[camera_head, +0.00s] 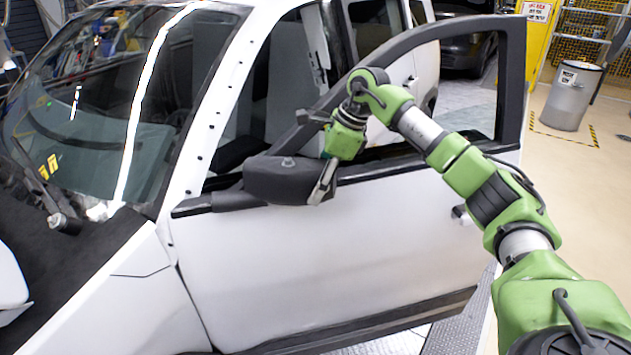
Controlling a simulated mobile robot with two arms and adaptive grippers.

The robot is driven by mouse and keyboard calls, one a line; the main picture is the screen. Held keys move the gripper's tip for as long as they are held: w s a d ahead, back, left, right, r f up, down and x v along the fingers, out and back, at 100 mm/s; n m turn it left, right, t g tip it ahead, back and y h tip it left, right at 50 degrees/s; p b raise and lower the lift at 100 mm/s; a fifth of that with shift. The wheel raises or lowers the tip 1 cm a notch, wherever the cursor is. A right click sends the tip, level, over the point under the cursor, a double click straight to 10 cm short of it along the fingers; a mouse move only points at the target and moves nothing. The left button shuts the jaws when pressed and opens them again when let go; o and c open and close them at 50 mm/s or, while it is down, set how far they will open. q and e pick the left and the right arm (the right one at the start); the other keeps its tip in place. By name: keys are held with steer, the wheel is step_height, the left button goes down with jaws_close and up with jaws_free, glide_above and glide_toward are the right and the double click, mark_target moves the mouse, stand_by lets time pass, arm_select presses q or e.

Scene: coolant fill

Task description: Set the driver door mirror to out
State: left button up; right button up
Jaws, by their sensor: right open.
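The driver door mirror (278,181) is a dark grey housing on an arm at the front corner of the white driver door (330,255). Its housing points to the right along the door, below the window opening; I cannot tell its exact fold angle. My right gripper (319,153) is open at the right end of the mirror. One finger is above the housing and the other comes down beside its right end, touching or very close. The mirror's far side is hidden. My left gripper is not in view.
The driver door stands open, with its dark window frame (513,75) rising behind my right arm. The windshield (90,110) and hood are at left. A grey bin (567,98) stands on open floor at the back right.

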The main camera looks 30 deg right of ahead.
steer(key=shift+w+a+f, duration=0.1)
steer(key=shift+a+f, duration=0.1)
steer(key=shift+f, duration=0.3)
steer(key=c, duration=1.7)
steer(key=shift+o, duration=0.2)
